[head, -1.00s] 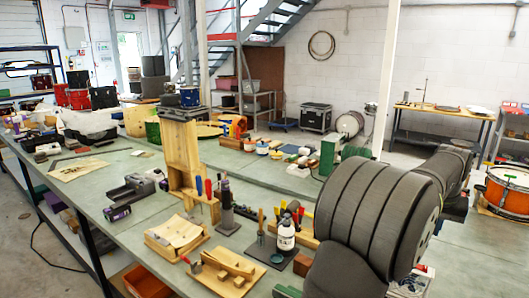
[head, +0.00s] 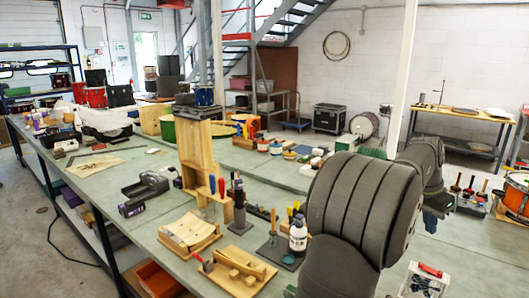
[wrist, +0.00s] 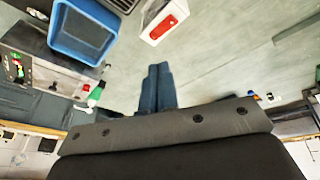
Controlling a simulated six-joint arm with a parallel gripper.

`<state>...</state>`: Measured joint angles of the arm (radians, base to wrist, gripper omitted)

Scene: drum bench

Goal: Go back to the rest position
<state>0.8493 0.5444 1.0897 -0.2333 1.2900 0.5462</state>
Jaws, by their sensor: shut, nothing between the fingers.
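My gripper (wrist: 157,88) shows in the wrist view as two dark blue fingers lying side by side, closed together with nothing between them. They point out over a pale grey-green surface. In the head view my grey ribbed arm stands at the right of centre, bent over to the right.
A green bench (head: 325,180) carries a wooden stand (head: 195,155), screwdrivers, a white bottle (head: 298,235) and wooden blocks. A white box with a red handle (head: 425,280) stands at lower right; it also shows in the wrist view (wrist: 163,20), beside a blue tray (wrist: 82,30).

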